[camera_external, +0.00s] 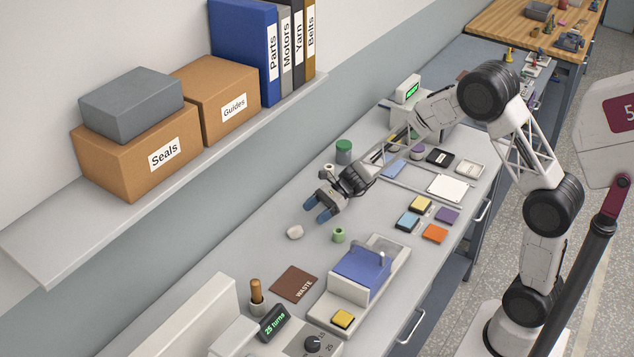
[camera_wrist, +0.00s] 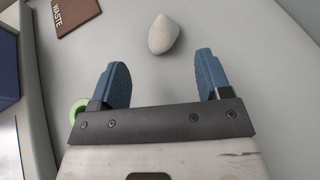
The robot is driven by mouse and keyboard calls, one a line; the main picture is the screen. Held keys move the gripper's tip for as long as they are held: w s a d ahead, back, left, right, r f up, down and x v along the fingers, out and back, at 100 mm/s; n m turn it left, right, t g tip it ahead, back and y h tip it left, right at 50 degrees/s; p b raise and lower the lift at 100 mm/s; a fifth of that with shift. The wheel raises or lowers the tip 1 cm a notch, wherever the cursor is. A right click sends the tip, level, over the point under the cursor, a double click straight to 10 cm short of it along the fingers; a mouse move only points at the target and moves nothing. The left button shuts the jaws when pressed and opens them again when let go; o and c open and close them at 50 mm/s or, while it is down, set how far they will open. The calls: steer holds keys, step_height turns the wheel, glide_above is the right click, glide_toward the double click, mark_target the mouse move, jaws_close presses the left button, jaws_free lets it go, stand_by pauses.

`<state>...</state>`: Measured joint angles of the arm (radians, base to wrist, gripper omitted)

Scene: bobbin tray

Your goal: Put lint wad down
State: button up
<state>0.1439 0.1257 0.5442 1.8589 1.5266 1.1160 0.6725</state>
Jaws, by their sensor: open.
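The lint wad (camera_external: 295,232) is a small off-white lump resting on the grey bench top. In the wrist view the lint wad (camera_wrist: 164,34) lies just beyond my fingertips, roughly midway between them, and nothing touches it. My gripper (camera_external: 318,207) has blue fingers and is open and empty, over the bench close to the wad. In the wrist view my gripper (camera_wrist: 160,75) shows its two fingers wide apart with bare bench between them. The brown mat marked WASTE (camera_external: 294,284) lies flat and empty on the bench; its corner shows in the wrist view (camera_wrist: 75,14).
A green bobbin (camera_external: 339,235) stands near the wad. A blue-topped device (camera_external: 362,272) stands beside the WASTE mat. A wooden-handled tool (camera_external: 256,292) stands left of the mat. Coloured square pads (camera_external: 434,233) lie to the right. The bench between wad and mat is clear.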

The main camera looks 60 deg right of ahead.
steer(key=shift+v, duration=1.95)
steer(key=s+a+r+n+g+h, duration=0.2)
steer(key=s+r+n, duration=0.4)
steer(key=s, duration=0.4)
steer(key=s+a+r+n+g+h, duration=0.25)
steer(key=s+r+n, duration=0.35)
steer(key=s, duration=0.4)
steer(key=s+d+r+n+h, duration=0.2)
steer(key=s+n, duration=0.1)
steer(key=s, duration=0.5)
steer(key=s+d+r+n+t+h, duration=0.1)
steer(key=s+d+r+n+h, duration=0.1)
steer(key=s, duration=0.5)
steer(key=s+d+r+n+t+h, duration=0.1)
steer(key=s+n+h, duration=0.3)
steer(key=s, duration=0.4)
steer(key=shift+s+d+r+n, duration=0.3)
steer(key=shift+d+r+n, duration=0.3)
steer(key=shift+d, duration=0.3)
